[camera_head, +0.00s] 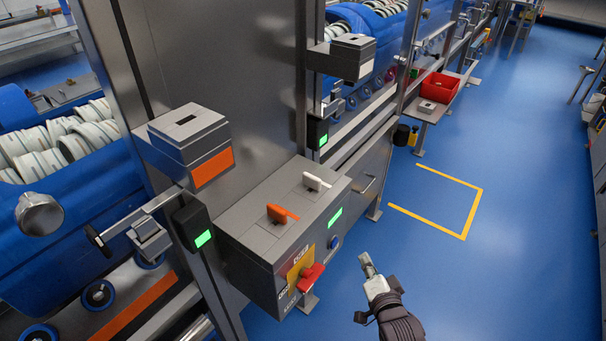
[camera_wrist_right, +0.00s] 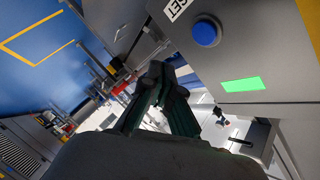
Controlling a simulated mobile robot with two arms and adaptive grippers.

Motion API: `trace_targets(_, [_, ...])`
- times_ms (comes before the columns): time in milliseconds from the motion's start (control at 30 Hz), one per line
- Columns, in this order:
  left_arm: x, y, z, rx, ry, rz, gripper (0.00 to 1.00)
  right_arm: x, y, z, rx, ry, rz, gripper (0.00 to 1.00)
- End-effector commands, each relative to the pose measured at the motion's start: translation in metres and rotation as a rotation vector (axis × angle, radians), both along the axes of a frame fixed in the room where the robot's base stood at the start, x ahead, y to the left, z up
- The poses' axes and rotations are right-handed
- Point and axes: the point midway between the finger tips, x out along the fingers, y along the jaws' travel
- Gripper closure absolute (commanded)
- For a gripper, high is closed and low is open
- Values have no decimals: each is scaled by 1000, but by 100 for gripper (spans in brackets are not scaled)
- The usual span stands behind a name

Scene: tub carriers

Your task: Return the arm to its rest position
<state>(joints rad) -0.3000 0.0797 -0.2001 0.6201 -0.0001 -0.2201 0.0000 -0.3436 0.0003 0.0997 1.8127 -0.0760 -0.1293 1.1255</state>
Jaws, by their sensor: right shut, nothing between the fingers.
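My right gripper (camera_head: 367,262) is in the lower middle of the head view, to the right of the grey control box and apart from it. In the right wrist view its dark fingers (camera_wrist_right: 160,82) meet at the tips, shut and empty. The grey control box (camera_head: 252,228) carries an orange switch handle (camera_head: 283,213), a white switch handle (camera_head: 316,182) and a red handle (camera_head: 311,277) over a yellow plate. A blue button (camera_head: 335,242) sits on its side; it also shows in the right wrist view (camera_wrist_right: 206,32). My left gripper is not in view.
A tall grey panel (camera_head: 215,60) stands behind the box. Two grey slotted boxes, one orange-marked (camera_head: 188,130) and one white-marked (camera_head: 343,55), jut out. A red bin (camera_head: 440,88) sits on a shelf further back. The blue floor with a yellow outline (camera_head: 464,238) is clear on the right.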

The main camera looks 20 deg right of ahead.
Motion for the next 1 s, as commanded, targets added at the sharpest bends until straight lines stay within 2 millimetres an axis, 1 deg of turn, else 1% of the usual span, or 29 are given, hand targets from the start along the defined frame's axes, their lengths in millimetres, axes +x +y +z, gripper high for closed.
trace_targets(67, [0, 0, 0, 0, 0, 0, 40, 0, 0, -1, -1, 1, 1, 100])
trace_targets(167, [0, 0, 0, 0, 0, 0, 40, -3, 3, -15, -17, 33, 12, 100])
trace_targets(267, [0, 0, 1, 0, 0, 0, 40, -12, 12, -55, -73, 125, 50, 100])
trace_targets(367, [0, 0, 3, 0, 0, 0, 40, -34, 26, -117, -169, 269, 125, 100])
trace_targets(400, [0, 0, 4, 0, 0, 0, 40, -47, 32, -145, -213, 334, 166, 100])
trace_targets(467, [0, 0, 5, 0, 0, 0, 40, -70, 41, -184, -280, 430, 231, 100])
trace_targets(500, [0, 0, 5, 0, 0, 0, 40, -87, 45, -209, -324, 492, 278, 100])
trace_targets(567, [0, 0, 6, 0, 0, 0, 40, -116, 52, -245, -391, 582, 356, 100])
trace_targets(600, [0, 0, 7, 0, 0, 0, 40, -137, 55, -267, -433, 641, 410, 100])
trace_targets(667, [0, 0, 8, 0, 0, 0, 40, -172, 59, -297, -497, 727, 497, 100])
trace_targets(700, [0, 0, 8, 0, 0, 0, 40, -196, 61, -316, -538, 783, 559, 100])
trace_targets(767, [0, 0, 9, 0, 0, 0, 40, -234, 61, -340, -597, 863, 653, 100])
trace_targets(800, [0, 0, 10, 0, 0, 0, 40, -259, 61, -354, -633, 912, 716, 100])
trace_targets(833, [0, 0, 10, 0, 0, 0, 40, -277, 59, -363, -658, 945, 761, 100])
trace_targets(867, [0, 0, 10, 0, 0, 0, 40, -295, 58, -370, -680, 976, 806, 100])
trace_targets(900, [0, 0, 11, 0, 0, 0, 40, -316, 56, -379, -708, 1012, 861, 100])
trace_targets(1000, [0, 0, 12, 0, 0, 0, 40, -360, 51, -392, -759, 1081, 976, 100])
